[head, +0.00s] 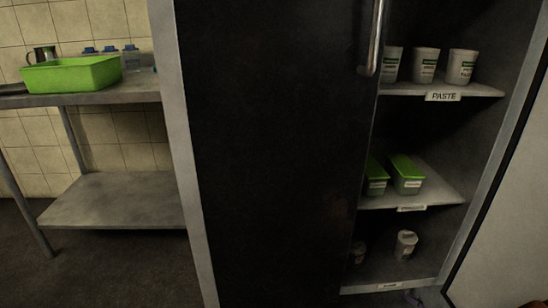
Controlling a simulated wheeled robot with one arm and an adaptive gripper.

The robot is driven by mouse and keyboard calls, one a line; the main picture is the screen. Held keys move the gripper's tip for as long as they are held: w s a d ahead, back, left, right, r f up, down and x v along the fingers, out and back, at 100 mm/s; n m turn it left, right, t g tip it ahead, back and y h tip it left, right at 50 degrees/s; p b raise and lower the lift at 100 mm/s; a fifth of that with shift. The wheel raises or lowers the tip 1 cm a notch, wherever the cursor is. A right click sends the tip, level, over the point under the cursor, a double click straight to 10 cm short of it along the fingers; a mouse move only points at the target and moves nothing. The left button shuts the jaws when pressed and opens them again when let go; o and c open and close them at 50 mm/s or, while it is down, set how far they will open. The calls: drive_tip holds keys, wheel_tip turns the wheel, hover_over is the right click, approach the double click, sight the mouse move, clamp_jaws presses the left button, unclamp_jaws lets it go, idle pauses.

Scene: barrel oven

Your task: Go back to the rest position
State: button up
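My gripper is not in view, and no part of my arm can be made out clearly. A tall dark cabinet (270,150) fills the middle of the head view. Its right side is open and shows labelled shelves. The top visible shelf (484,90) has a "PASTE" label and holds white tubs (425,65). The middle shelf (440,190) holds green-lidded boxes (406,174). The lowest shelf (415,280) holds small jars (405,244), one partly hidden in shadow.
A pale door panel (510,220) stands at the right. A metal table (110,97) with a lower shelf (110,200) is at the left, bearing a green tray (72,75) and blue-capped bottles (131,58). Dark floor (110,275) is clear at the lower left.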

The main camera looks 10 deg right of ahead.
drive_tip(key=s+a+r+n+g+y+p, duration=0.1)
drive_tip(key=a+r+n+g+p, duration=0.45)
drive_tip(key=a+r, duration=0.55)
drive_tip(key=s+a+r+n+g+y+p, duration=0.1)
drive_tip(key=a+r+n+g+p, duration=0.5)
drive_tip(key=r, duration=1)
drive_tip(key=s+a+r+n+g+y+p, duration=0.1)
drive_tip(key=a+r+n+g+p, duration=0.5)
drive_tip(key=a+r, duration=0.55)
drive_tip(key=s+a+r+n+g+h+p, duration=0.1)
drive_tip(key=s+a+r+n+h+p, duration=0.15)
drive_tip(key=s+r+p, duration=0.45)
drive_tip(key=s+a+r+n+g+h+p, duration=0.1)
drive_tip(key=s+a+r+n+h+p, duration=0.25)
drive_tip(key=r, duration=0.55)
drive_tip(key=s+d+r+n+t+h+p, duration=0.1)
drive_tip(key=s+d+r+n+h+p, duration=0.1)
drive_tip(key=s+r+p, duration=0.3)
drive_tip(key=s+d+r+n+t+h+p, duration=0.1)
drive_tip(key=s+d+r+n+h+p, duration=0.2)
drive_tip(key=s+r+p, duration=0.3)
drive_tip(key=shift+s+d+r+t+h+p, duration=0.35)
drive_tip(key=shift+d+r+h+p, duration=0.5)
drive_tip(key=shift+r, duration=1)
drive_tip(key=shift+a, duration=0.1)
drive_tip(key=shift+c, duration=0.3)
